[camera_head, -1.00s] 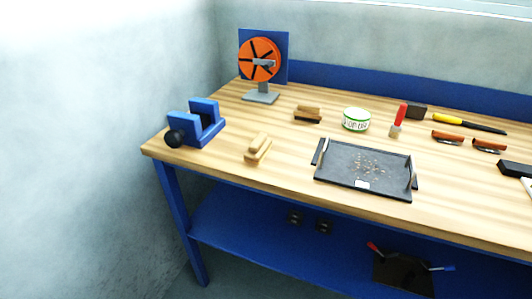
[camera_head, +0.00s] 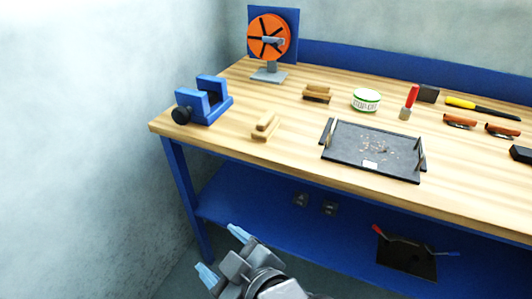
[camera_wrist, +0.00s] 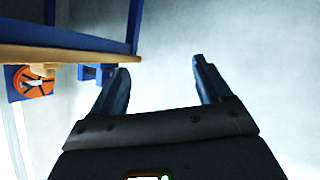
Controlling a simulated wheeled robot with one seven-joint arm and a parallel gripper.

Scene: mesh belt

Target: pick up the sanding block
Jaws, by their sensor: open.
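A pale wooden block with a raised grip (camera_head: 265,126), which looks like the sanding block, lies on the bench near its front left edge. A similar wooden piece (camera_head: 317,93) lies farther back; I cannot tell for sure which of the two is the sanding block. My gripper (camera_head: 222,254) is open and empty, low in front of the bench and below its top, well apart from both blocks. In the wrist view its two fingers (camera_wrist: 160,66) are spread against the bare wall.
The bench (camera_head: 300,150) holds a blue vise (camera_head: 203,100), an orange wheel on a stand (camera_head: 268,38), a dark tray (camera_head: 345,155), a tin (camera_head: 366,100), a dark block (camera_head: 428,94) and several tools. A blue shelf (camera_head: 260,200) lies underneath. Bare wood surrounds the front block.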

